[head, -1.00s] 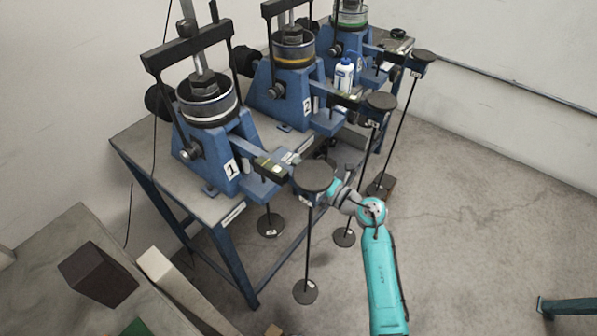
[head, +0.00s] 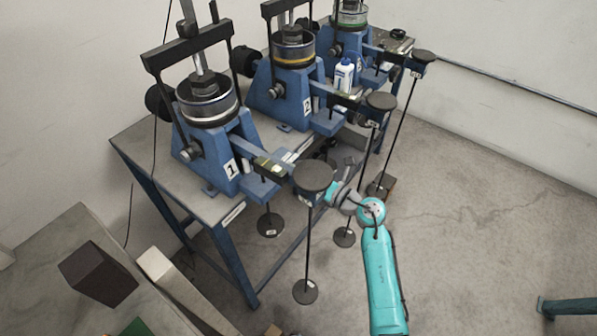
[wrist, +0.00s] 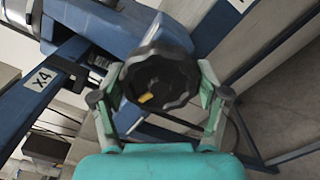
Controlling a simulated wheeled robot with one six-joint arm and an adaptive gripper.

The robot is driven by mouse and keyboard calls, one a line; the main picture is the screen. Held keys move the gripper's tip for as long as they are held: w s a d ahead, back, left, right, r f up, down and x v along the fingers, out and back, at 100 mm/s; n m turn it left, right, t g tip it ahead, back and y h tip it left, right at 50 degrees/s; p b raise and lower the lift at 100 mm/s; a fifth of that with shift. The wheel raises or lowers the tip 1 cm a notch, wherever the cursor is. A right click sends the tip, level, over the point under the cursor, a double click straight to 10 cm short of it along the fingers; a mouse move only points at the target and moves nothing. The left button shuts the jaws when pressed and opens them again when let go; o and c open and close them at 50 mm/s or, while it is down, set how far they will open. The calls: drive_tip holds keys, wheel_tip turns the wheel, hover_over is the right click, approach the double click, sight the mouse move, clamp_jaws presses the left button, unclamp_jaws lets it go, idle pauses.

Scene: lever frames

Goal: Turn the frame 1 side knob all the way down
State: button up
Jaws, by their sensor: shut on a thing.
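The blue lever frame 1 (head: 215,160), marked with a "1" label, stands nearest on the bench in the head view. In the wrist view its dark, scalloped side knob (wrist: 158,78) sits between the two fingers of my gripper (wrist: 160,92). The fingers press on the knob from left and right. A small yellow-orange mark shows on the knob's face. In the head view my teal arm reaches toward the frame from the lower right. The knob and fingertips are largely hidden there behind the round load pan (head: 313,176).
Frame 2 (head: 290,90) and a third frame (head: 350,45) stand farther back on the bench. A white bottle (head: 344,76) stands near them. Thin rods with hanging discs (head: 305,291) drop beside the bench.

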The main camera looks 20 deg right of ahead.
drive_tip(key=o, duration=1.2)
drive_tip(key=shift+a+n, duration=0.1)
drive_tip(key=shift+n, duration=0.4)
drive_tip(key=o, duration=0.4)
drive_tip(key=shift+w, duration=0.1)
drive_tip(key=shift+c, duration=0.2)
drive_tip(key=v, duration=0.6)
